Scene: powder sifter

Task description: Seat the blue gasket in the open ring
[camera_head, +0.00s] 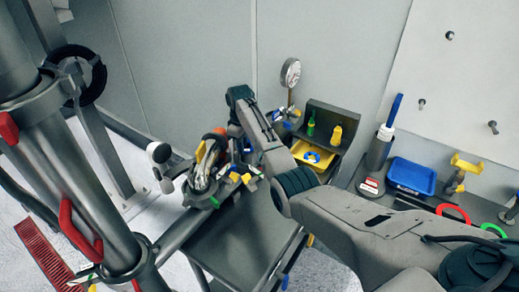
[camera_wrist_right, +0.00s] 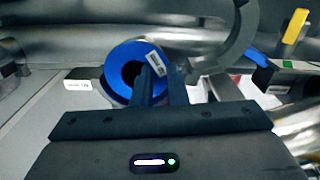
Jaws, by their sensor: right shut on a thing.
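The blue gasket (camera_wrist_right: 118,62), a thick ring with a white label, shows in the right wrist view. My right gripper (camera_wrist_right: 160,72) is shut on its right-hand rim, and the gasket's hole faces the camera. A grey curved band (camera_wrist_right: 241,38), which looks like the open ring, lies just right of the gasket; I cannot tell whether they touch. In the head view my right gripper (camera_head: 222,160) is among the metal fittings (camera_head: 200,180), and the gasket cannot be made out there. My left gripper is not in view.
A grey bench (camera_head: 240,240) lies below the fittings. A yellow tray (camera_head: 318,156), a blue tray (camera_head: 411,177), a red ring (camera_head: 453,212) and a pressure gauge (camera_head: 290,73) stand to the right. A large pipe with red handles (camera_head: 75,230) fills the left.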

